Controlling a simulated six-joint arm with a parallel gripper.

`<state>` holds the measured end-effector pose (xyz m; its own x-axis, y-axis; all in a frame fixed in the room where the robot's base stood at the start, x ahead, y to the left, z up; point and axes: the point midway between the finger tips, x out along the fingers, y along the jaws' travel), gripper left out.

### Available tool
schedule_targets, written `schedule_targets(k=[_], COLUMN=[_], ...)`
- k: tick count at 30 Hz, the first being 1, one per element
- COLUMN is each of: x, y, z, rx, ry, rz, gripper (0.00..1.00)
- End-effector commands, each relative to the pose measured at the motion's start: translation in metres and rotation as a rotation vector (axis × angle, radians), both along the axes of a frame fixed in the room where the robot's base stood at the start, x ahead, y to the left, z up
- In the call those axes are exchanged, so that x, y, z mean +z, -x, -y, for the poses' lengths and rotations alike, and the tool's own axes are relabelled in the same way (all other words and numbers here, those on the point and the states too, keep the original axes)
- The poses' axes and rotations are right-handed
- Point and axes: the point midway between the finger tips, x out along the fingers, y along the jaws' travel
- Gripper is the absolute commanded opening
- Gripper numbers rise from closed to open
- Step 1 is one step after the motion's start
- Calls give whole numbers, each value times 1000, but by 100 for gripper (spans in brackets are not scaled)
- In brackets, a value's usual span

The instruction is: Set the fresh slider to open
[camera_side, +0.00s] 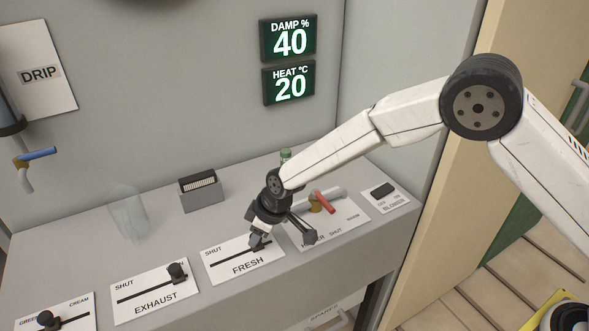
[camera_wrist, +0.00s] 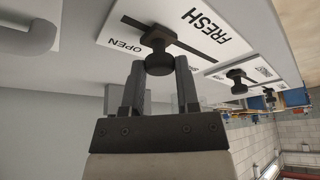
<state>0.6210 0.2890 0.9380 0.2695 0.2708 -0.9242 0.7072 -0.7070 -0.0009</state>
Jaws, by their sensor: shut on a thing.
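The fresh slider's white panel (camera_side: 243,264) lies on the grey counter, with a dark slot running from SHUT at the left towards the right. Its dark knob (camera_wrist: 160,60) is in the half of the slot towards the OPEN label, with some slot visible beyond it on that side in the wrist view. My gripper (camera_side: 260,241) is over the right part of this panel. In the wrist view my gripper (camera_wrist: 160,76) has its two fingers on either side of the knob, shut on it. In the side view my gripper hides most of the knob and the OPEN label.
The exhaust slider (camera_side: 176,272) is to the left, with a cream slider (camera_side: 47,319) beyond it. A red-handled valve (camera_side: 325,202) and blower switch (camera_side: 383,191) are at the right. A grey box (camera_side: 201,193) and clear glass (camera_side: 129,215) stand behind. Displays read damp 40 (camera_side: 289,40), heat 20 (camera_side: 290,86).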

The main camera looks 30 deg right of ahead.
Motion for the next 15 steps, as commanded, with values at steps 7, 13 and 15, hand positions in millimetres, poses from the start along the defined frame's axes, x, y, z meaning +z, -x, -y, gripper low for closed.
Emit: schedule_targets(k=[7,13,15], x=[1,0,0], y=[-1,-1,-1], z=[23,25,25], rx=[-3,-2,-3], ry=[-1,2,1], rz=[4,2,1], gripper=[0,0,0])
